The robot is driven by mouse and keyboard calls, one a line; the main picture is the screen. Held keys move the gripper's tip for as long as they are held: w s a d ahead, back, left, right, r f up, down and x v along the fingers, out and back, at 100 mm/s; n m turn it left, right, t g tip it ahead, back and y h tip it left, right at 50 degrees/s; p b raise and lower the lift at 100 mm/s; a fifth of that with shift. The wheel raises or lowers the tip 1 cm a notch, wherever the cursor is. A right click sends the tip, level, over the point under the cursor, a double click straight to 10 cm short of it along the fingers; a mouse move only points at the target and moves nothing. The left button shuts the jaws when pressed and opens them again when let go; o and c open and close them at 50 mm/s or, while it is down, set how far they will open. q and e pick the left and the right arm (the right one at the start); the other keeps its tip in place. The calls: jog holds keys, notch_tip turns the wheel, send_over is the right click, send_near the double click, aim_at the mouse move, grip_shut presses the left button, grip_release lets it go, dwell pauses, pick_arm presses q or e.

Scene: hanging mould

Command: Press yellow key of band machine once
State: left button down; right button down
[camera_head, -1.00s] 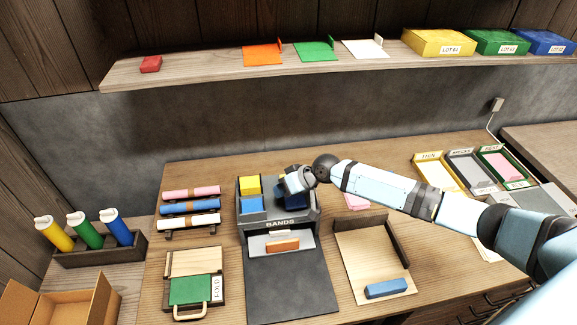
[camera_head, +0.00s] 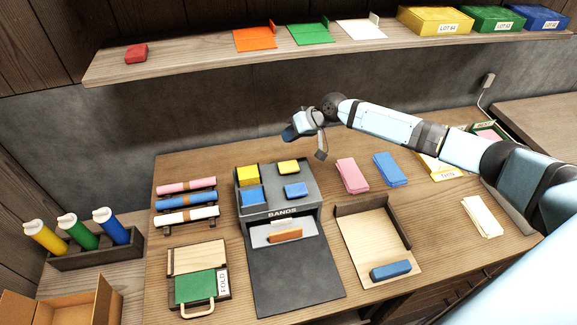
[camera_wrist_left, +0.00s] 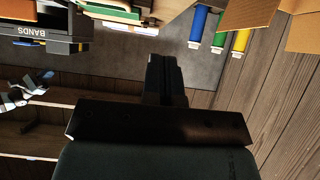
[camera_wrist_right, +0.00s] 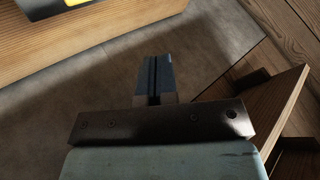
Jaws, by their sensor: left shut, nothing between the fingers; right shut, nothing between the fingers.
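The band machine (camera_head: 282,213) is a grey box labelled BANDS on the table. A yellow key (camera_head: 289,167) and a blue key (camera_head: 295,190) lie on its top at the right. A yellow block (camera_head: 248,175) and a blue block (camera_head: 252,195) sit at its left. An orange piece (camera_head: 285,236) lies in its front slot. My right gripper (camera_head: 321,154) is shut and empty, raised behind and right of the machine, apart from the keys. My left gripper (camera_wrist_left: 165,75) is shut and empty; the machine (camera_wrist_left: 40,30) shows at the upper left of its wrist view.
Pink strips (camera_head: 352,175) and blue strips (camera_head: 389,168) lie right of the machine. A wooden tray (camera_head: 370,240) holds a blue bar (camera_head: 390,270). Several rolls (camera_head: 186,200) lie at left, above a green folder (camera_head: 196,287). A shelf (camera_head: 200,65) runs along the back wall.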

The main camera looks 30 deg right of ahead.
jog(key=b, duration=0.6)
send_over(279, 163)
jog(key=s+d, duration=0.2)
jog(key=d, duration=0.1)
notch_tip(279, 163, down, 8)
jog(key=shift+s+a+r, duration=0.1)
jog(key=shift+a+r, duration=0.05)
jog(key=shift+r, duration=0.05)
jog(key=shift+f, duration=0.45)
dwell(0.6)
jog(key=shift+f, duration=0.4)
